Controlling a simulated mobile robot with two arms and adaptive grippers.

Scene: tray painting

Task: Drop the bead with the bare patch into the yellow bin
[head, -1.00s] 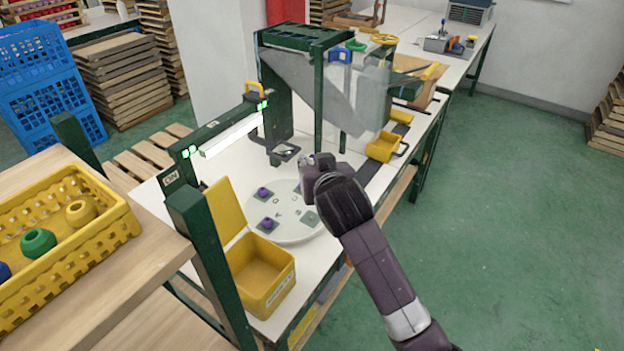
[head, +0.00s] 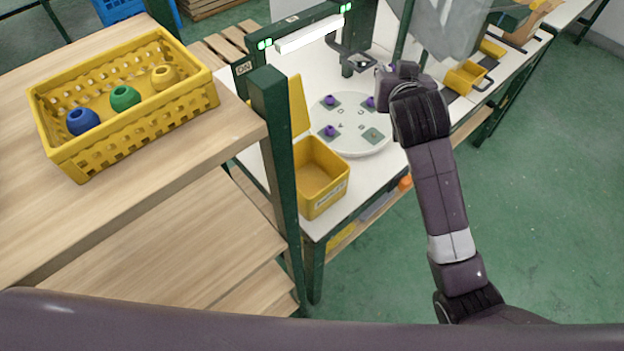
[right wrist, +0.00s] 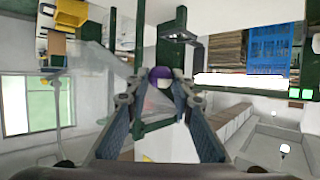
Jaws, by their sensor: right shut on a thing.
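My right gripper (head: 382,88) is above the far right side of the white round turntable (head: 348,148). In the right wrist view, my right gripper (right wrist: 158,92) is shut on a purple bead (right wrist: 160,73) with a pale patch on its lower part. The held bead cannot be made out in the head view. The yellow bin (head: 322,203) stands at the table's near left corner, lid raised, and looks empty inside. My left gripper is out of view.
A yellow crate (head: 140,128) with blue, green and tan beads stands on the wooden shelf at left. A green post (head: 272,135) rises beside the bin. A yellow scoop (head: 465,77) lies right.

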